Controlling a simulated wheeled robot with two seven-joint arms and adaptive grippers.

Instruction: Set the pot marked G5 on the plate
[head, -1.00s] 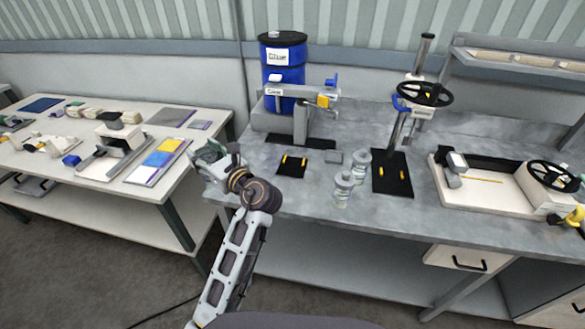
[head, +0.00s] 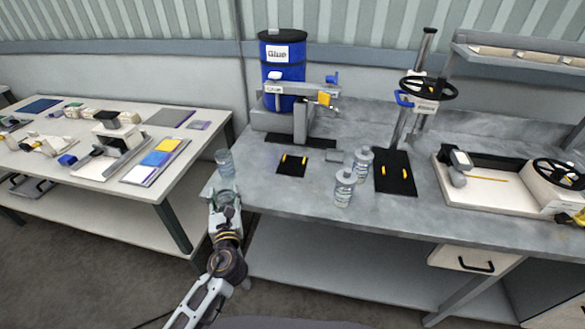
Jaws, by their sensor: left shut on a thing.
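My left gripper (head: 225,196) is at the left front corner of the grey bench. Two more clear lidded pots, a nearer one (head: 344,188) and a farther one (head: 363,163), stand close together mid-bench. The pots' markings are too small to read. A small grey plate (head: 333,156) lies left of the farther pot. Beside it is a black plate (head: 292,163) with two yellow bars. My right gripper is not in view.
A press with a black handwheel (head: 428,88) stands over a black base (head: 394,172). A clamp stand (head: 301,121) and blue glue drum (head: 284,60) are at the back. A white machine (head: 500,187) fills the right. The front middle is clear.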

